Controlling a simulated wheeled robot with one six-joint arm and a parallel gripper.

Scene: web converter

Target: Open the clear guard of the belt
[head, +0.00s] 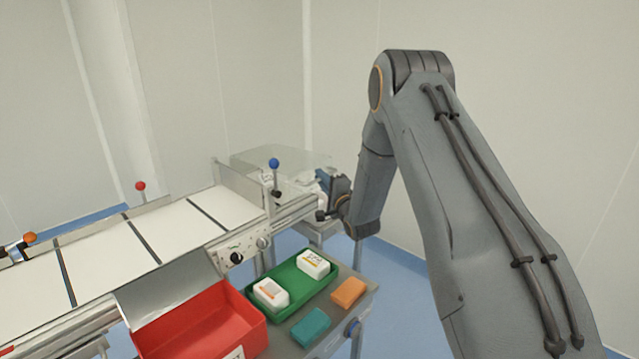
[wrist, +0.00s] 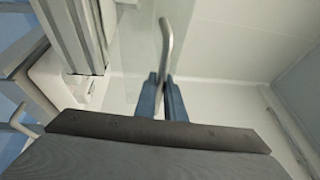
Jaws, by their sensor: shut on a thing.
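The clear guard (head: 290,160) is a see-through panel at the far end of the belt (head: 178,228). Its edges are faint, and I cannot tell its exact angle. In the head view my gripper (head: 324,180) is at the guard's right side, partly hidden by my own wrist. In the wrist view the blue fingers of my gripper (wrist: 163,88) are closed around a curved pale metal handle (wrist: 167,38), which rises between them. A clear pane (wrist: 132,50) shows behind the handle there.
A red bin (head: 200,322), a green tray (head: 288,282) with two white boxes, an orange block (head: 348,292) and a teal block (head: 310,327) sit in front of the belt. Blue-, red- and orange-knobbed levers stand along it. Blue floor is clear at right.

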